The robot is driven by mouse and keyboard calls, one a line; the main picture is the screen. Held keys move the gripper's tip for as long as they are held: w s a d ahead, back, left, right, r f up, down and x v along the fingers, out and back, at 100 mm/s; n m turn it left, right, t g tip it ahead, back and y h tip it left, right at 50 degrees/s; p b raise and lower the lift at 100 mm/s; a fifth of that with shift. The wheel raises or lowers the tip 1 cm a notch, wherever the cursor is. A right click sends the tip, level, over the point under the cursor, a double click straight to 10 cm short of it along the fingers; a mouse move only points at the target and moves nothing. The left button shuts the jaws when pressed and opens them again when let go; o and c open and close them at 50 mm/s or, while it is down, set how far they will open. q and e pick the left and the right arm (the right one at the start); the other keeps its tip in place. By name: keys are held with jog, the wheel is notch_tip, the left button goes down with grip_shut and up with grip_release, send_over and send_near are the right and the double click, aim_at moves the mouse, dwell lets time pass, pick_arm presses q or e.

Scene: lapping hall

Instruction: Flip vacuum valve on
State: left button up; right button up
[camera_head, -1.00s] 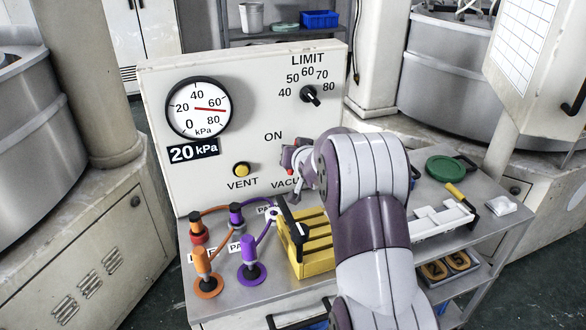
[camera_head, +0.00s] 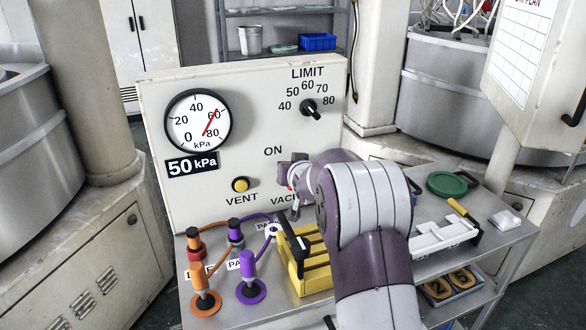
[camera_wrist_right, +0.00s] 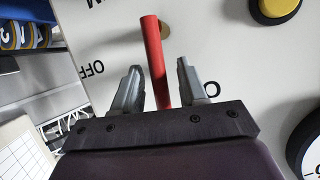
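The white panel (camera_head: 245,110) carries the ON label (camera_head: 273,151) and the partly hidden vacuum label (camera_head: 284,200). My right gripper (camera_head: 290,172) is at the panel, just below and right of ON. In the right wrist view the red valve lever (camera_wrist_right: 152,50) stands between the two spread fingers of my right gripper (camera_wrist_right: 155,85), with gaps to both. The lever's lower part is hidden behind the gripper. The OFF label (camera_wrist_right: 92,69) is left of the lever there. The pressure gauge (camera_head: 198,121) has a display reading 50 kPa (camera_head: 192,165). My left gripper is not in view.
The yellow vent button (camera_head: 240,185) and limit knob (camera_head: 311,108) are on the panel. Orange and purple hose fittings (camera_head: 249,270), a yellow caddy (camera_head: 316,275), a white tray (camera_head: 437,232) and a green disc (camera_head: 447,184) crowd the bench below.

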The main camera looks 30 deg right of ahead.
jog(key=shift+r, duration=0.1)
jog(key=shift+s+a+r, duration=0.1)
jog(key=shift+s+r, duration=0.05)
jog(key=shift+s, duration=0.15)
jog(key=v, duration=1.2)
